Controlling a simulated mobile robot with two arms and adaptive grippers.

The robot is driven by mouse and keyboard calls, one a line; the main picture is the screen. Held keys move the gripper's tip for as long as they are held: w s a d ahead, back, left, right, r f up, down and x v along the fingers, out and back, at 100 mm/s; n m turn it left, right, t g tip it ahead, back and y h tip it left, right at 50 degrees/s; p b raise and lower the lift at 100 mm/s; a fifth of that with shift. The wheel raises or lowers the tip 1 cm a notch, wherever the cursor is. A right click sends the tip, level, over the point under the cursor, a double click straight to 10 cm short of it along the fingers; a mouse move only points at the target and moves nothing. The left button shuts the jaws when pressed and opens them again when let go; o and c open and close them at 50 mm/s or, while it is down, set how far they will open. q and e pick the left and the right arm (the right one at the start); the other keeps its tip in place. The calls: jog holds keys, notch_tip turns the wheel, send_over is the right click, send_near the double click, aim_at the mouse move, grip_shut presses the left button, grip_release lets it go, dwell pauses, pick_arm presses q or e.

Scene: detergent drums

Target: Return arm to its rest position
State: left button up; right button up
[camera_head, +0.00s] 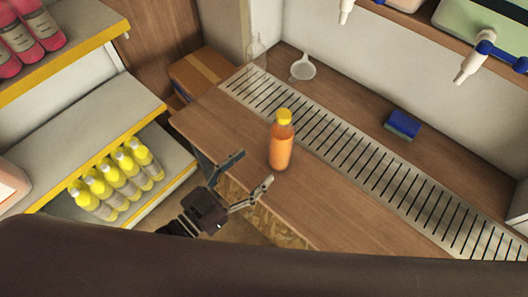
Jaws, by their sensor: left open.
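My left gripper (250,172) is open and empty at the front edge of the wooden counter (330,195). Its two fingers are spread apart, pointing toward an orange bottle with a yellow cap (281,145). The bottle stands upright on the counter, just beyond the fingertips, and appears apart from them. A dark brown shape crosses the bottom of the view and hides what is below it. My right gripper is not in view.
A metal grate (345,148) runs along the counter. Behind it are a clear funnel (302,68), a clear bottle (256,50) and a blue sponge (402,125). Shelves at left hold several yellow-capped bottles (117,178) and pink bottles (22,38). Dispenser nozzles (470,65) hang upper right.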

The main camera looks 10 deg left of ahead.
pick_arm(q)
jog(key=shift+s+a, duration=0.4)
jog(key=shift+s, duration=0.05)
dwell(0.4)
